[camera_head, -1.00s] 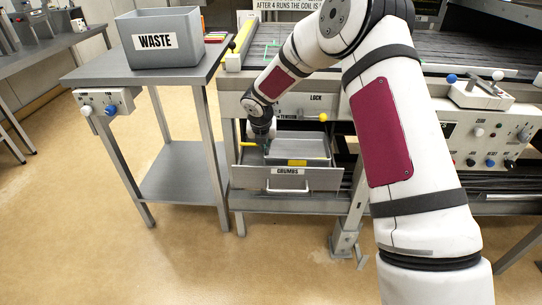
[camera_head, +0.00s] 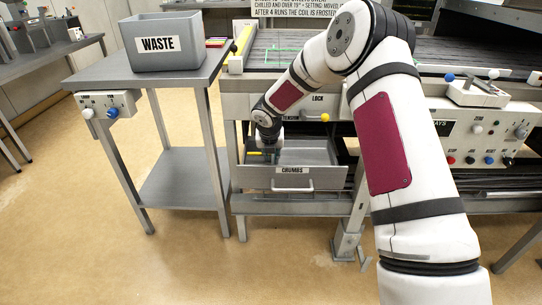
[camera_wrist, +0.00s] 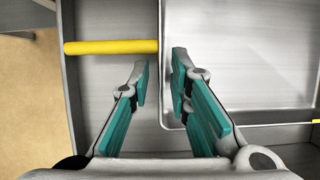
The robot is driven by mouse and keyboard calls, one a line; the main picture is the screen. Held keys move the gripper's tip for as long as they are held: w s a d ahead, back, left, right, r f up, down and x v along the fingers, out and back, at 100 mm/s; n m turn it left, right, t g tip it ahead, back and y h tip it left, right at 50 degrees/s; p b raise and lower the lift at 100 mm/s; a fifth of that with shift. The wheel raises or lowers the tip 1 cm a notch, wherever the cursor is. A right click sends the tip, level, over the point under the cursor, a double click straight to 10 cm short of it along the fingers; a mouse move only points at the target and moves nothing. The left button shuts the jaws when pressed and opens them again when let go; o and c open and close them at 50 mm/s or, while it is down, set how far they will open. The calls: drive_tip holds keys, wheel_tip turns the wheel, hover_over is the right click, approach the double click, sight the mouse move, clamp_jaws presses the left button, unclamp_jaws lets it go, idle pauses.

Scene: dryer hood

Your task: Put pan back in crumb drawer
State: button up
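The crumb drawer (camera_head: 290,179), grey and labelled CRUMBS, is pulled out below the machine. The grey pan (camera_wrist: 240,55) lies low inside it, on the right side in the wrist view; the drawer front hides much of it in the head view (camera_head: 305,152). In the head view my gripper (camera_head: 263,148) is down inside the drawer's left part.
A grey WASTE bin (camera_head: 162,44) stands on the side table (camera_head: 130,75) at left. The machine frame, a yellow-knobbed lever (camera_head: 325,117) and the control panel (camera_head: 480,140) lie to the right. Floor (camera_head: 190,265) in front of the drawer is clear.

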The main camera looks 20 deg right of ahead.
drive_tip(key=shift+r, duration=0.15)
drive_tip(key=p+v, duration=0.2)
drive_tip(key=v, duration=1)
drive_tip(key=shift+p, duration=0.3)
drive_tip(key=s+d+r+m+g+h, duration=0.1)
drive_tip(key=s+r+m, duration=0.7)
drive_tip(key=s, duration=0.4)
drive_tip(key=s+d+r+m+g+h, duration=0.1)
drive_tip(key=s+d+r+m, duration=0.1)
drive_tip(key=s+r+m, duration=0.85)
drive_tip(key=s+a+f+m+y, duration=0.1)
drive_tip(key=s+a+m+y, duration=0.1)
drive_tip(key=s+m, duration=0.5)
drive_tip(key=s+a+f+m+y, duration=0.1)
drive_tip(key=s+m, duration=0.6)
drive_tip(key=s, duration=1.2)
drive_tip(key=shift+s+a+f+g+y, duration=0.25)
drive_tip(key=shift+s+a+y, duration=0.2)
drive_tip(key=shift+a, duration=0.35)
drive_tip(key=shift+w, duration=0.1)
